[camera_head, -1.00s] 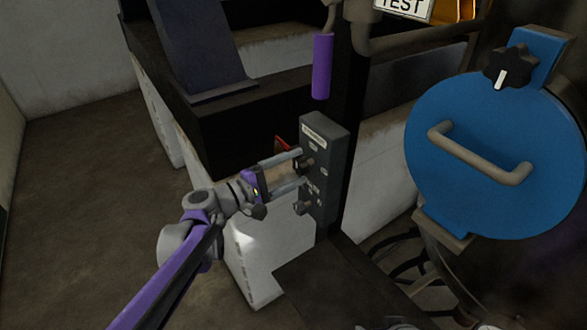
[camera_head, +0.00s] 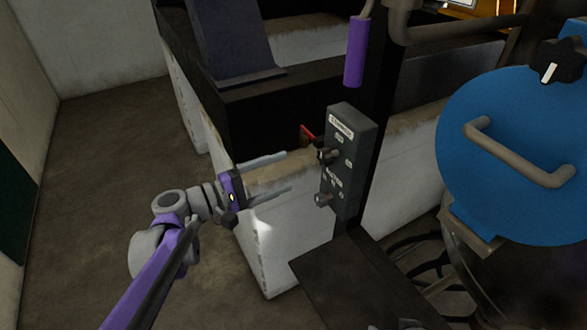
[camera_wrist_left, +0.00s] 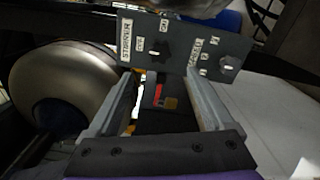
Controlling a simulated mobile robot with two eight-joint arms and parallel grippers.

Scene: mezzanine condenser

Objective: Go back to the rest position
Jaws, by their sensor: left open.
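My left gripper (camera_head: 288,173) is open and empty, its two grey fingers pointing right. It is apart from the grey control box (camera_head: 350,165), with a gap between the fingertips and the box's knobs. The box has an upper knob (camera_head: 328,155), a lower knob (camera_head: 323,199) and small labels. In the left wrist view the open fingers frame the space below the control box (camera_wrist_left: 185,48), with nothing held between them.
A blue round hatch (camera_head: 520,150) with a grey handle stands at the right. A purple-gripped lever (camera_head: 355,52) hangs above the box. A white-sided plinth (camera_head: 275,245) lies behind the gripper. Floor (camera_head: 90,150) at the left is clear.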

